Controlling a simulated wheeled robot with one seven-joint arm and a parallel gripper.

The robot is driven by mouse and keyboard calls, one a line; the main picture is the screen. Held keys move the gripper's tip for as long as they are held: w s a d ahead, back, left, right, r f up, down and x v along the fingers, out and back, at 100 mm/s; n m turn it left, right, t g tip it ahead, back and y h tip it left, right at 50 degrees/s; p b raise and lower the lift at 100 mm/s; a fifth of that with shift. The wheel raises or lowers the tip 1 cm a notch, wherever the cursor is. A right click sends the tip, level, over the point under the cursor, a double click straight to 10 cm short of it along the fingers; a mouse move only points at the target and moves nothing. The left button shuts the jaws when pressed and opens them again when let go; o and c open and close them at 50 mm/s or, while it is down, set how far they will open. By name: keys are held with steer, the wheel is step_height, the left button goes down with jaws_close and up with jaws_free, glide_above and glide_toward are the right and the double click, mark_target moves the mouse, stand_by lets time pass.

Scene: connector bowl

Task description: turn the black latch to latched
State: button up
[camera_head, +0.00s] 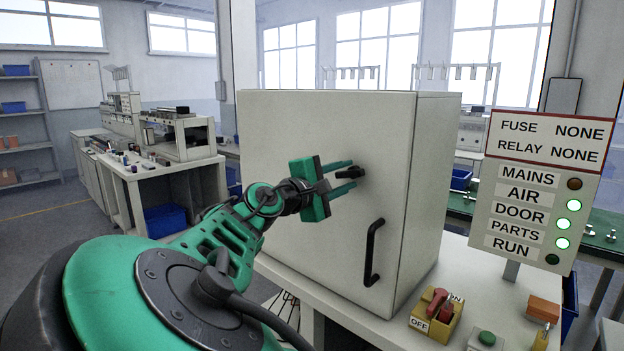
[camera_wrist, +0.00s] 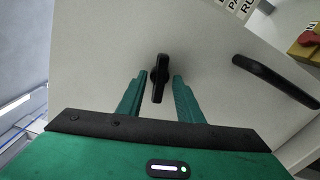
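The black latch (camera_head: 350,173) sits on the front door of the closed grey cabinet (camera_head: 310,130), above the black door handle (camera_head: 373,252). In the wrist view the latch (camera_wrist: 160,78) lies between the two green fingers, with a gap on each side. My gripper (camera_head: 346,178) is open and faces the door, its fingertips close to the latch. The handle (camera_wrist: 275,78) also shows at the right of the wrist view. I cannot tell from the latch's look whether it is latched.
A status board (camera_head: 548,185) at the right shows AIR, DOOR and PARTS lit green, MAINS and RUN dark. A red rotary switch (camera_head: 437,303) on a yellow box, a green button (camera_head: 487,338) and an orange block (camera_head: 543,309) stand on the bench (camera_head: 455,265) right of the cabinet.

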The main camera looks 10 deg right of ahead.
steer(key=c, duration=0.8)
steer(key=shift+o, duration=0.2)
steer(key=shift+f+m, duration=0.1)
steer(key=shift+m, duration=1.7)
steer(key=o, duration=0.8)
steer(key=shift+c, duration=0.2)
steer(key=v, duration=1)
steer(key=shift+s+a, duration=0.15)
steer(key=shift+a, duration=0.15)
